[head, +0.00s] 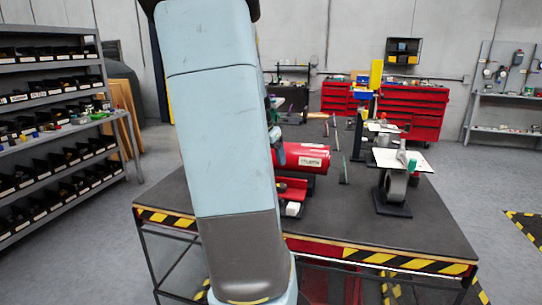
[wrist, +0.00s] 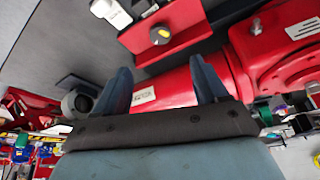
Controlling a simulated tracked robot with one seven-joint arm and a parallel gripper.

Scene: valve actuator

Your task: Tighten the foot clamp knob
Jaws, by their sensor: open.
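A dark round knob with a yellow mark (wrist: 160,35) sits on a red foot block (wrist: 170,28) in the wrist view; I take it to be the foot clamp knob. The red valve actuator (wrist: 190,88) lies beside that block; its red cylinder also shows in the head view (head: 308,158), partly behind my arm. My gripper (wrist: 160,66) is open and empty. Its two blue fingers stand apart and point towards the foot block, with the knob beyond the gap between them. I cannot tell how far away the knob is.
The actuator is on a dark table (head: 385,232) with striped edges. A white block (head: 292,209) is near the red foot. A grey wheel-like part on a stand (head: 394,187) is to the right. Shelves with bins (head: 55,120) stand at left. The table's front right is clear.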

